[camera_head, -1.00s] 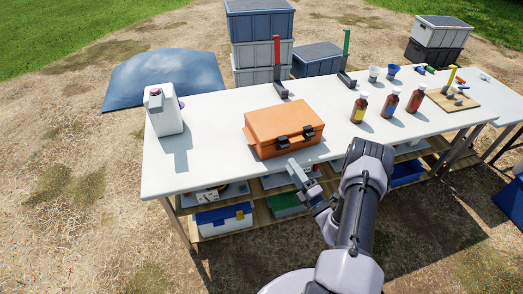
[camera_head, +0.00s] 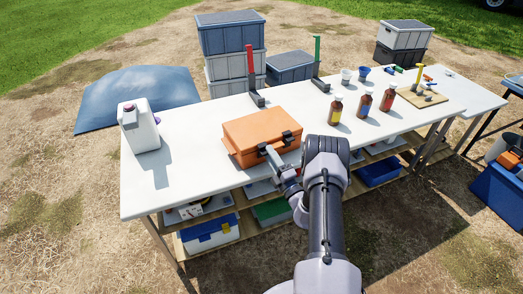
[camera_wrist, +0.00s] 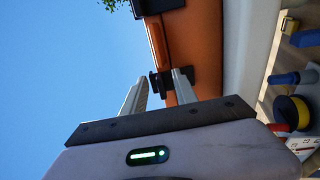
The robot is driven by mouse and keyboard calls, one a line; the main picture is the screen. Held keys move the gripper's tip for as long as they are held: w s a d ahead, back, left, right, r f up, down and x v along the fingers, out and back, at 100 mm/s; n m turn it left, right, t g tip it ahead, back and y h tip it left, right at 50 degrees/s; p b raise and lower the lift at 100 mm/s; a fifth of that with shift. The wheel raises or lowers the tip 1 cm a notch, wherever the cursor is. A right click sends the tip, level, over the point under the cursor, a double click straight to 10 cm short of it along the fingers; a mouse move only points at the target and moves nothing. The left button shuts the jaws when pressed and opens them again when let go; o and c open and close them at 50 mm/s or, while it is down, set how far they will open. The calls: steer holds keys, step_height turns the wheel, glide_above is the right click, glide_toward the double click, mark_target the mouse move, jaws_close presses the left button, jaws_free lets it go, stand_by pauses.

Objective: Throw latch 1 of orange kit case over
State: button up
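The orange kit case (camera_head: 255,132) lies closed on the white table, with two dark latches on its front. My gripper (camera_head: 268,151) is at the front of the case, at the left latch (camera_head: 262,150), which it partly covers. The right latch (camera_head: 288,137) is clear of it. In the wrist view, my gripper (camera_wrist: 165,83) has its two fingers apart, with a black latch (camera_wrist: 159,82) at their tips against the orange case wall (camera_wrist: 205,45). I cannot tell whether the fingers touch the latch. No number shows on either latch.
A white jug (camera_head: 140,128) stands at the table's left. A red-handled tool (camera_head: 251,75) and a green-handled tool (camera_head: 316,65) stand behind the case. Brown bottles (camera_head: 336,108) are to the right. Boxes fill the shelf below. The white table (camera_head: 190,172) is clear left of the case.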

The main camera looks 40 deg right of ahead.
steer(key=shift+c, duration=0.4)
jaws_close()
steer(key=shift+s+f+b, duration=0.1)
steer(key=shift+f+b, duration=0.45)
steer(key=shift+b, duration=0.3)
steer(key=f+t+b, duration=0.1)
steer(key=b, duration=0.1)
steer(key=s+t+b, duration=0.1)
steer(key=b, duration=0.1)
steer(key=shift+a+f+b, duration=0.15)
steer(key=shift+f+b, duration=0.25)
step_height(320, 180, down, 3)
steer(key=t+p, duration=0.2)
steer(key=shift+w+f+t, duration=0.15)
steer(key=shift+t, duration=0.15)
